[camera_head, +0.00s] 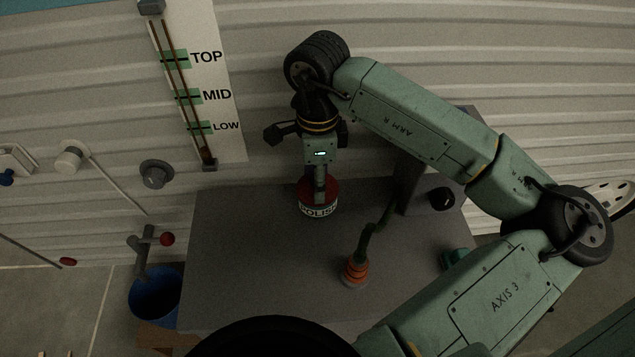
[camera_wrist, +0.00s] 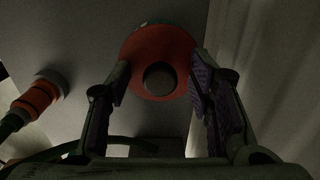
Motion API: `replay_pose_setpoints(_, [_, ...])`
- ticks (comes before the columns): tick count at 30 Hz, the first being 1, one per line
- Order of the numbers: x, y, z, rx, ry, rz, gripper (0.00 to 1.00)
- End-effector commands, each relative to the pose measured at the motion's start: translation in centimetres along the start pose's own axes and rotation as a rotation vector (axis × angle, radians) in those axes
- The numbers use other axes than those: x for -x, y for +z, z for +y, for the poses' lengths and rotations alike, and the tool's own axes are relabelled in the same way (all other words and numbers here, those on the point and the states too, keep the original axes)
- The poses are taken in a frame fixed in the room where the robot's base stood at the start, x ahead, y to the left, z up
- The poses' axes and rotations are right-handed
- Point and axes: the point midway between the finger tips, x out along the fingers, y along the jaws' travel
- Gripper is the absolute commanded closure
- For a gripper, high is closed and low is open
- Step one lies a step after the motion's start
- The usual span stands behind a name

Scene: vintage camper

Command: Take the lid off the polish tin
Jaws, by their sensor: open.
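The polish tin (camera_head: 318,207) stands on the grey table near its back edge, with a white band lettered POLISH. Its red lid (camera_head: 330,187) is on top; in the wrist view the lid (camera_wrist: 143,53) shows as an orange-red disc with a dark round knob in the middle. My gripper (camera_head: 319,196) is directly above the tin, pointing down. In the wrist view my gripper (camera_wrist: 155,88) is open, with one finger on each side of the knob and a gap to it on both sides. Whether the fingertips touch the lid cannot be told.
An orange ringed fitting with a green hose (camera_head: 355,270) stands on the grey table (camera_head: 250,270) to the right front of the tin. A dark box with a black knob (camera_head: 425,195) is at the back right. A blue bucket (camera_head: 155,295) is beside the table at left.

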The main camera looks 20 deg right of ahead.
Motion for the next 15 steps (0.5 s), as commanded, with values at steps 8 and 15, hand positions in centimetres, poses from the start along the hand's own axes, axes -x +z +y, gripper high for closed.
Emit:
replay_pose_setpoints(8, [0.02,0.0,-0.01,0.0,0.0,0.0,0.61])
replay_pose_setpoints(15, [0.04,0.0,-0.01,0.0,0.0,0.0,0.77])
